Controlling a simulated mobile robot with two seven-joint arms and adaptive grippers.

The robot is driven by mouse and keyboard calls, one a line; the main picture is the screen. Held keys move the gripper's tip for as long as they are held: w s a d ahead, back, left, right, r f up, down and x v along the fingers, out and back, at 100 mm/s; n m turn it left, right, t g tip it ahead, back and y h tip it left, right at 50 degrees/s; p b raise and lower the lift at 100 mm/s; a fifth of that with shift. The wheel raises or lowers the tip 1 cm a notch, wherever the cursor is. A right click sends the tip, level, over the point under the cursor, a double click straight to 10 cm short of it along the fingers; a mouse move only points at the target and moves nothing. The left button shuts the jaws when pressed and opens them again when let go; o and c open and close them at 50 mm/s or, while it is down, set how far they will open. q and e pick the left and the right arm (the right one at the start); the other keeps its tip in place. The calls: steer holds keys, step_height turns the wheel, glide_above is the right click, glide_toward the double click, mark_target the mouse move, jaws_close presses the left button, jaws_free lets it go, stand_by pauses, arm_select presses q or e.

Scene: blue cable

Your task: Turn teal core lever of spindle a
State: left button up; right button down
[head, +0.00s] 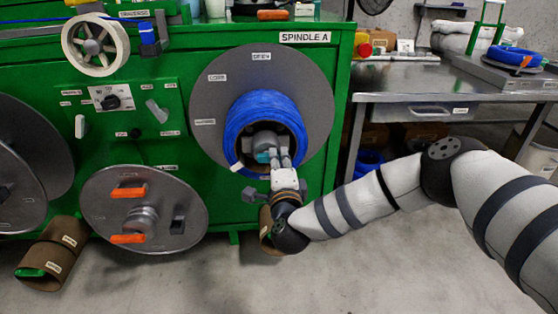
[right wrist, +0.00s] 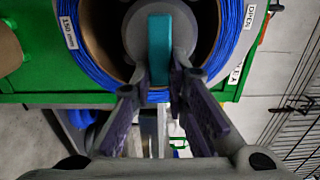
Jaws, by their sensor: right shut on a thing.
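Spindle A is a grey disc (head: 312,100) on the green machine, with a blue cable coil (head: 245,112) around its core. The teal core lever (head: 262,157) is at the spindle's centre, partly hidden by my gripper in the head view. In the right wrist view the teal lever (right wrist: 160,40) stands upright in the picture against the grey hub (right wrist: 135,38), inside the cardboard core. My right gripper (head: 279,160) reaches in from the lower right and is shut on the lever, one finger on each side of it. My left gripper is not in view.
A lower grey disc (head: 110,205) with orange levers is to the left. A cardboard tube (head: 52,252) lies on the floor, and another tube (head: 266,235) is behind my right wrist. A steel table (head: 400,90) stands to the right. The floor in front is clear.

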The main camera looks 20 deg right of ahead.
steer(key=c, duration=1.6)
jaws_free()
steer(key=shift+a, duration=0.1)
steer(key=shift+o, duration=0.2)
steer(key=v, duration=1.2)
steer(key=shift+r, duration=0.1)
